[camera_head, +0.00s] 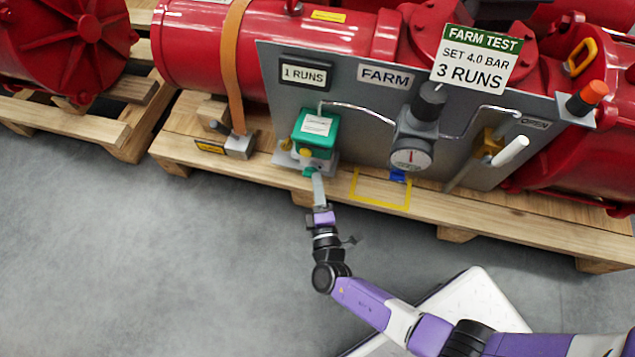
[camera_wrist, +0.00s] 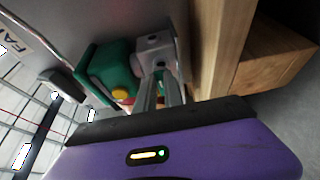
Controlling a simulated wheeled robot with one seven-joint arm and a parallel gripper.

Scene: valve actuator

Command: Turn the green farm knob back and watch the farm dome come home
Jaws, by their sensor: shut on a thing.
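A green box-shaped unit (camera_head: 316,128) with a white label and a yellow button stands at the left of the grey panel. A small green knob (camera_head: 309,171) sticks out at its lower front. My gripper (camera_head: 316,176) is at this knob, shut on it, and the fingers hide much of it. The wrist view shows the green unit (camera_wrist: 105,72), its yellow button (camera_wrist: 120,94) and a grey block (camera_wrist: 157,48) just beyond my fingers (camera_wrist: 160,90). An orange-capped black cylinder (camera_head: 588,96) stands at the panel's right end; I cannot tell whether it is the farm dome.
The FARM panel (camera_head: 350,115) carries a "1 RUNS" counter (camera_head: 304,75), a gauge (camera_head: 411,155) under a black knob (camera_head: 430,100), and a white-handled lever (camera_head: 510,151) near "OPEN". A sign (camera_head: 473,58) reads "SET 4.0 BAR 3 RUNS". Pallet wood (camera_head: 480,217) lies below; grey floor is clear at left.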

